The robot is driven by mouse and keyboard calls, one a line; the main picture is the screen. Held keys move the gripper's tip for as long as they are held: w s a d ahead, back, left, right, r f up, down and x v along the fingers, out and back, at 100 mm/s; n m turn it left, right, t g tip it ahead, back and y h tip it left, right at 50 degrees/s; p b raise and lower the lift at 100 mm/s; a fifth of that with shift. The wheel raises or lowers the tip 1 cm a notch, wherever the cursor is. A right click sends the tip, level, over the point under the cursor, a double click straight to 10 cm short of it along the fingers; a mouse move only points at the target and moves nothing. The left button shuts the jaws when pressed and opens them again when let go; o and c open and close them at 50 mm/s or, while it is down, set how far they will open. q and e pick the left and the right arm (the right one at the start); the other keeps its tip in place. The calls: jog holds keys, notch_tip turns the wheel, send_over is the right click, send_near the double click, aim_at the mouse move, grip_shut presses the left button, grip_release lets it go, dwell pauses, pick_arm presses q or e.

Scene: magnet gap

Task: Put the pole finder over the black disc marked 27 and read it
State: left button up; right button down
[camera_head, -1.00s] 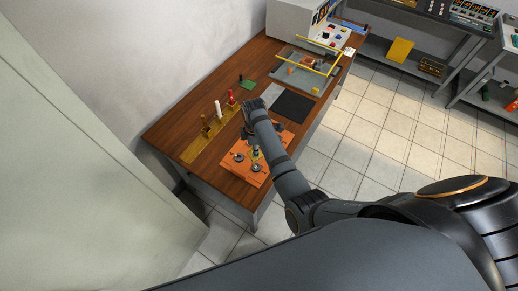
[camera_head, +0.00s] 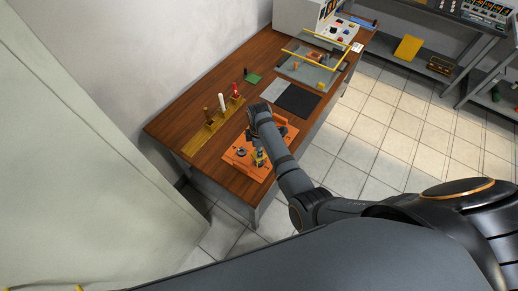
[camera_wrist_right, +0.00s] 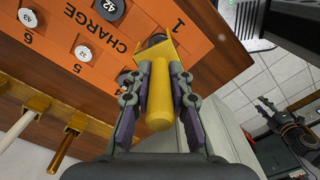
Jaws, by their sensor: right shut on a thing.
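My right gripper (camera_wrist_right: 155,92) is shut on the yellow handle of the pole finder (camera_wrist_right: 160,95). The finder's far, forked end is by a dark round piece near the mark 1 on the orange board (camera_wrist_right: 205,45); its number cannot be read. In the head view the finder (camera_head: 259,157) is at the near right part of the board (camera_head: 236,165), below my right gripper (camera_head: 254,139). Whether it touches is unclear. Discs on the board include one marked 42 (camera_wrist_right: 112,9) and another (camera_wrist_right: 83,53). A dark jointed part, perhaps my left gripper (camera_wrist_right: 268,112), shows at the right.
A yellow rack (camera_head: 196,143) with brown, white and red upright pieces stands left of the board. A grey and a black mat (camera_head: 297,100) lie beyond it. A tray with yellow rails (camera_head: 308,72) stands farther back. Bare wooden table (camera_head: 172,126) lies at the left.

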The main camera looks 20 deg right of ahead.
jog(key=shift+p, duration=0.4)
dwell(1.1)
dwell(0.9)
notch_tip(320, 180, up, 2)
jog(key=shift+r+p, duration=0.15)
jog(key=shift+p, duration=0.95)
jog(key=shift+r, duration=1.85)
